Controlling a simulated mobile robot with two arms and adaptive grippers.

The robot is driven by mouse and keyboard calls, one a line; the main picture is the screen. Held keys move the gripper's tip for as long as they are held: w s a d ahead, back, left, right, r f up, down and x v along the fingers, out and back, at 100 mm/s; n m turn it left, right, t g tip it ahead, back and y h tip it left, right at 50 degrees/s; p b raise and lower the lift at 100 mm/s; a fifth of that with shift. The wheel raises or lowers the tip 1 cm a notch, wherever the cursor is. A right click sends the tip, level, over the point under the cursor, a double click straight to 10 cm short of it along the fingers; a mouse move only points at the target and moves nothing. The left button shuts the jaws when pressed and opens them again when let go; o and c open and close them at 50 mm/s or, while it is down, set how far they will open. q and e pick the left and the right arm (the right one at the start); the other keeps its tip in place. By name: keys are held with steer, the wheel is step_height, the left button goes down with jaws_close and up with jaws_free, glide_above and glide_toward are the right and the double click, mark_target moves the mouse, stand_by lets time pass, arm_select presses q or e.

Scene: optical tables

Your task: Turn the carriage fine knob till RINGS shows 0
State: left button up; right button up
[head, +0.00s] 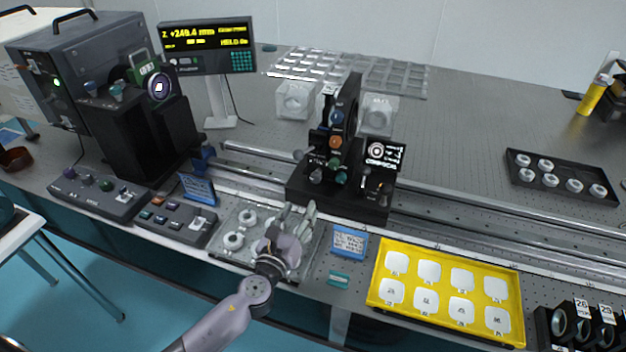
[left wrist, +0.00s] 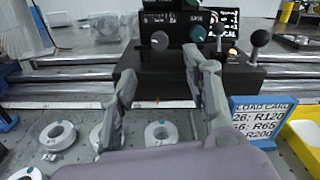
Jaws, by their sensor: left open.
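The black carriage (head: 296,187) stands on the long rail, with several knobs on its front. A grey knob (head: 316,176) and a green knob (head: 341,178) sit low on it; in the left wrist view the grey knob (left wrist: 159,40) and green knob (left wrist: 197,34) show ahead of my fingers. Their labels are too small to read. A small screen (head: 383,152) on the carriage shows a ring pattern; its RINGS figure is not legible. My left gripper (head: 298,208) is open and empty, in front of and below the knobs, apart from them. My right gripper is out of view.
A black ball-ended lever (left wrist: 260,38) stands right of the knobs. A tray with white rings (head: 233,241) lies beneath my gripper. A display (head: 208,45) stands at the back.

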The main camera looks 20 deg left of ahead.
mark_target(314, 180)
arm_select(q)
steer(key=w, duration=1)
steer(key=shift+d+f, duration=0.1)
steer(key=shift+d, duration=0.05)
steer(key=shift+w, duration=0.6)
jaws_close()
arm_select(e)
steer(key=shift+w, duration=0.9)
